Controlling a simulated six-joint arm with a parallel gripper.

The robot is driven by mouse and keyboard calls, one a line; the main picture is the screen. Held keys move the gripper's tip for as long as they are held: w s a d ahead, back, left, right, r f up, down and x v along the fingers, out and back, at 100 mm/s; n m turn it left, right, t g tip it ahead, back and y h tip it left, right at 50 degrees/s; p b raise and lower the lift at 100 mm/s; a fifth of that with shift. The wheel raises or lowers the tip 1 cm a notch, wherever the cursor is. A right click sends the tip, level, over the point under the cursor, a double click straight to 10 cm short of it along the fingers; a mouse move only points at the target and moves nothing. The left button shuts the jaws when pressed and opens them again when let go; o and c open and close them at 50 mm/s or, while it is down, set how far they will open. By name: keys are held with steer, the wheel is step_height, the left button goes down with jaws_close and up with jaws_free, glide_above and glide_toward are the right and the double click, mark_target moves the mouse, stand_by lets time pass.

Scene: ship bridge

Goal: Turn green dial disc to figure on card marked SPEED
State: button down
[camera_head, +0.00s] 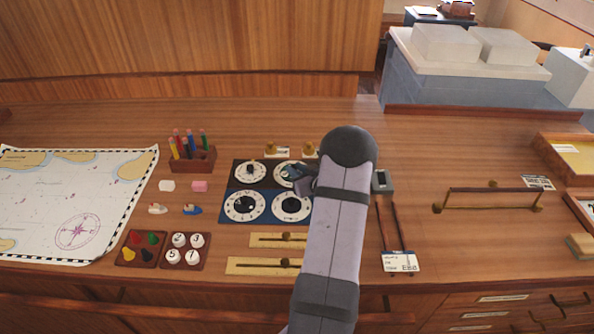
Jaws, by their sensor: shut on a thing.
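A dial board holds white-faced dials in two rows. The upper left dial (250,173) sits on a dark base. The lower left dial (245,206) and lower right dial (291,206) sit on a blue base. My gripper (294,178) is at the upper right dial (281,170), shut on its middle part, and hides much of that dial. No green disc can be told apart here. Small cards stand in brass holders (271,150) behind the board; their writing is too small to read. A white card (401,261) lies at the right, its print mostly unreadable.
Two sliders (265,240) lie in front of the dials.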

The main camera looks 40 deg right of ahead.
steer(key=shift+a+f+h, duration=0.1)
steer(key=shift+h, duration=0.2)
steer(key=m+h+b, duration=0.1)
steer(key=b, duration=0.1)
steer(key=m+g+h+b, duration=0.1)
steer(key=b, duration=0.1)
steer(key=a+m+g+h+b, duration=0.1)
steer(key=m+h+b, duration=0.1)
steer(key=shift+w+f, duration=0.1)
steer(key=shift+w, duration=0.2)
steer(key=shift+w+a+m+g+h+b, duration=0.1)
steer(key=shift+w+m+g+h+b, duration=0.05)
steer(key=shift+m+g+h+b, duration=0.6)
steer(key=shift+w+a+r+m+g+h, duration=0.1)
steer(key=shift+r+m+g+h, duration=0.1)
steer(key=shift+m+g+h, duration=0.5)
steer(key=shift+m, duration=0.45)
steer(key=c, duration=1.6)
jaws_free()
